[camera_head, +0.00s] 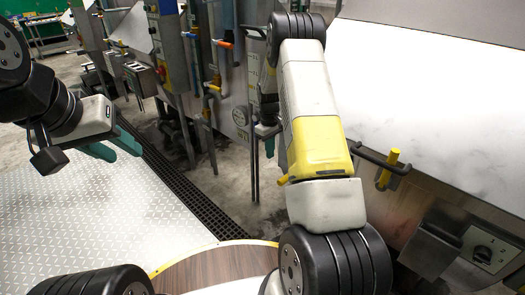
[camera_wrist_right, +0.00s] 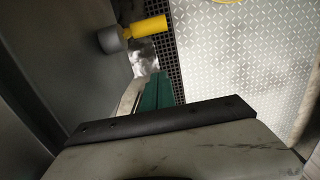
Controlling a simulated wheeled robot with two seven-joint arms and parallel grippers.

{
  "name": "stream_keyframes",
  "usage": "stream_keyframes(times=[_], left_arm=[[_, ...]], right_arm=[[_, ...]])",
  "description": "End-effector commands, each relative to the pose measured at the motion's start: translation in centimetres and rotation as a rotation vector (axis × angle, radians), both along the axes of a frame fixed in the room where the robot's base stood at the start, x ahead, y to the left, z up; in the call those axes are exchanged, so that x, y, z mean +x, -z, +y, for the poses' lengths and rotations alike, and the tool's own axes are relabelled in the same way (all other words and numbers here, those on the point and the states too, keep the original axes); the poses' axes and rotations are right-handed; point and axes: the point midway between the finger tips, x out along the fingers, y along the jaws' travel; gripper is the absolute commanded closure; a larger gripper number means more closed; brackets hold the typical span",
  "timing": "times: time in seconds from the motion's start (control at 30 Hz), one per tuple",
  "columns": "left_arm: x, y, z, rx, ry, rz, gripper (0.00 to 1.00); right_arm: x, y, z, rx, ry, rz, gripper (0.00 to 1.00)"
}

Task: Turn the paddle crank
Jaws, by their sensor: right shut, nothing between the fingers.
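A yellow handle on a grey round hub (camera_wrist_right: 145,27) shows in the right wrist view, at the upper left beside a grey panel. It looks like the crank's grip. In the head view, a yellow tip (camera_head: 283,181) pokes out left from behind my right arm; I cannot tell whether it is the same handle. My right gripper (camera_wrist_right: 156,92) is shut and empty, its teal fingers below and apart from the yellow handle in the wrist view. In the head view it is mostly hidden behind my arm. My left gripper (camera_head: 118,148) is open and empty over the floor, far from the machine.
Another yellow grip (camera_head: 388,169) stands on a black bar on the machine at right. A grey control box (camera_head: 485,250) sits below it. A dark drain grate (camera_head: 180,178) borders the clear tread-plate floor (camera_head: 120,205). A round wooden top (camera_head: 215,267) is in front.

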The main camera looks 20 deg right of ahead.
Motion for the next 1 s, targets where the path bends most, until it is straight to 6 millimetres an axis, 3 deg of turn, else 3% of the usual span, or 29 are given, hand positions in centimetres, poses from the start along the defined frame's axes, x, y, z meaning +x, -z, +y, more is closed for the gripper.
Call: stream_keyframes(times=[0.2,0.37,0.47,0.57,0.67,0.8,1.0], left_arm=[[0.0,0.0,0.0,0.000,0.000,0.002,0.64],[0.0,0.0,0.0,0.000,0.000,0.002,0.64],[0.0,0.0,0.0,0.000,0.000,0.002,0.64],[0.0,0.0,0.0,0.000,0.000,0.002,0.64],[0.0,0.0,0.0,0.000,0.000,0.002,0.64],[0.0,0.0,0.0,0.000,0.000,0.002,0.64],[0.0,0.0,0.0,0.000,0.000,0.002,0.64]], right_arm=[[1.0,-3.4,0.6,0.000,-0.001,-0.001,1.00],[1.1,-4.4,0.7,0.007,0.021,0.000,1.00],[0.1,-4.8,0.8,0.046,0.145,-0.004,1.00],[-1.7,-4.5,0.8,0.125,0.412,0.001,1.00],[-3.7,-4.3,0.6,0.223,0.794,0.021,1.00],[-6.3,-4.3,-0.4,0.356,1.419,0.077,1.00],[-10.1,-4.3,-3.8,0.503,2.322,0.201,1.00]])
